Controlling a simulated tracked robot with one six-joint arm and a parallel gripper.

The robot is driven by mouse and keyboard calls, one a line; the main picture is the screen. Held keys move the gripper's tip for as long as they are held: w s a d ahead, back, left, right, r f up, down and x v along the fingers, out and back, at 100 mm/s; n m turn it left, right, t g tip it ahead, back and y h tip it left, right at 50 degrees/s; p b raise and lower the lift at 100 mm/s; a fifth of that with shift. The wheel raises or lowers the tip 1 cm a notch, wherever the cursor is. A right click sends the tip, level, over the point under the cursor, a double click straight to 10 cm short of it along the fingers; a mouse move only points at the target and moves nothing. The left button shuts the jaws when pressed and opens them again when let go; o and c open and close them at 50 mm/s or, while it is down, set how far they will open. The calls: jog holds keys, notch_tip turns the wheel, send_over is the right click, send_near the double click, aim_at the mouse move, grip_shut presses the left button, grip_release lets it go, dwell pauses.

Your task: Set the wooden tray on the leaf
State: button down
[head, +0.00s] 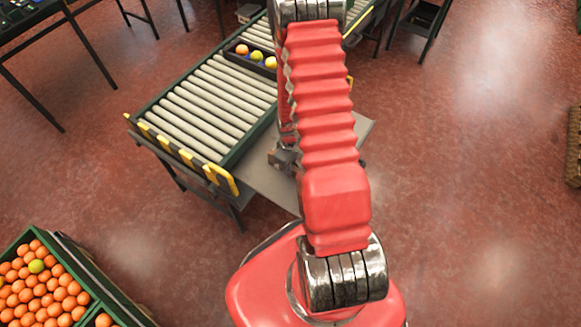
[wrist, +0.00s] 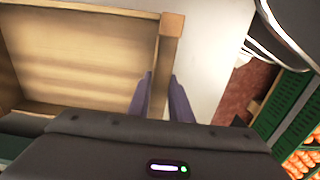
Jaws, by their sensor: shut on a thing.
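The wooden tray (wrist: 85,58) fills the upper left of the wrist view, its slatted inside facing the camera. My gripper (wrist: 159,80) is shut on the tray's right wall, with one dark finger on each side of it. The leaf (head: 262,186) is the flat grey plate at the near right end of the roller conveyor in the head view. A pale flat surface beside the tray in the wrist view (wrist: 210,55) looks like the leaf. I cannot tell whether the tray touches it. My red arm hides the tray in the head view.
The roller conveyor (head: 205,108) has yellow stops at its near end. A dark tray of fruit (head: 240,54) sits farther up its rollers. A green crate of oranges (head: 38,285) stands at the lower left. The red floor to the right is open.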

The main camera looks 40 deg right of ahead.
jog(key=c, duration=1.6)
grip_release()
jog(key=shift+r, duration=6.05)
